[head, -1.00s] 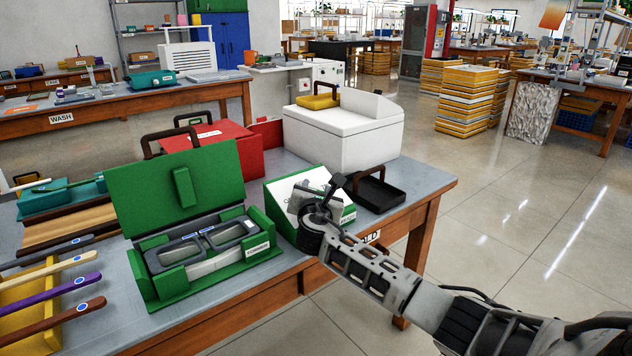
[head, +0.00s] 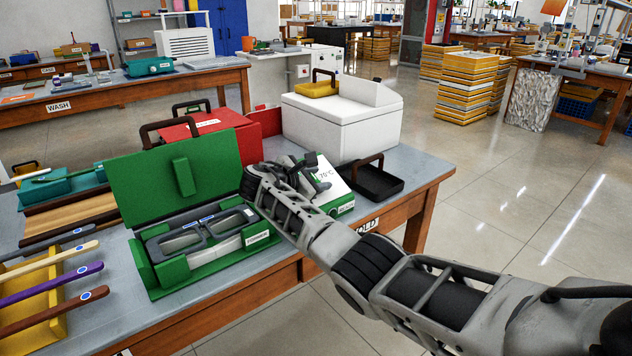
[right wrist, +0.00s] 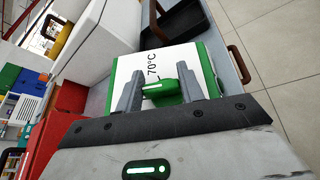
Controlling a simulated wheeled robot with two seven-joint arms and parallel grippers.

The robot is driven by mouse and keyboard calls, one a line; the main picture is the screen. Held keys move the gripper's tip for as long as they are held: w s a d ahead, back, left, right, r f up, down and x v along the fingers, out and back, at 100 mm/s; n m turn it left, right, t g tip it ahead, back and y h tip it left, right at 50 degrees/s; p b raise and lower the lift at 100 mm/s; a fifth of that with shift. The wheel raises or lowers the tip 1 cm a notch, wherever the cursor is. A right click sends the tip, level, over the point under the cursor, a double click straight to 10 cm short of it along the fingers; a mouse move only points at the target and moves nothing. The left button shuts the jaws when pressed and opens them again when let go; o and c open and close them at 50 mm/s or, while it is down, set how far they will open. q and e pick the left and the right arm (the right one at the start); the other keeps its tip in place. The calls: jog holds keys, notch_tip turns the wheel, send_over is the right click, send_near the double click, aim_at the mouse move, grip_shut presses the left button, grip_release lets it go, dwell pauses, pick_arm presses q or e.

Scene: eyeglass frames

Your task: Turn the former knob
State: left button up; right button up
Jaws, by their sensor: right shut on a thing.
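A small control box (head: 338,188) with a white sloping face marked 70°C and green sides stands on the bench beside the open green former (head: 178,190). Eyeglass frames (head: 200,234) lie in the former's grey tray. In the right wrist view a green knob (right wrist: 160,92) with a pale pointer line sits on the white face, between my fingers. My right gripper (head: 318,177) is shut on this knob; its fingers also show in the right wrist view (right wrist: 158,90). In the head view the arm and gripper hide the knob. My left gripper is out of view.
A black tray (head: 377,183) with a brown handle lies right of the control box. A white box (head: 340,125) and a red box (head: 222,140) stand behind. Several coloured-handled tools (head: 50,285) lie at left. Open floor (head: 500,230) is at right.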

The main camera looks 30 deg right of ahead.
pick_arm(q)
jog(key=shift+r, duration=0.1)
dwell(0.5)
pick_arm(e)
jog(key=o, duration=1)
pick_arm(q)
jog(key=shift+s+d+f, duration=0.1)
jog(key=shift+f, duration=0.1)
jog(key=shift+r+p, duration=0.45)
jog(key=shift+p, duration=0.45)
pick_arm(e)
jog(key=v, duration=1.6)
jog(key=shift+w+r, duration=0.15)
jog(key=shift+w, duration=0.05)
jog(key=shift+d, duration=0.1)
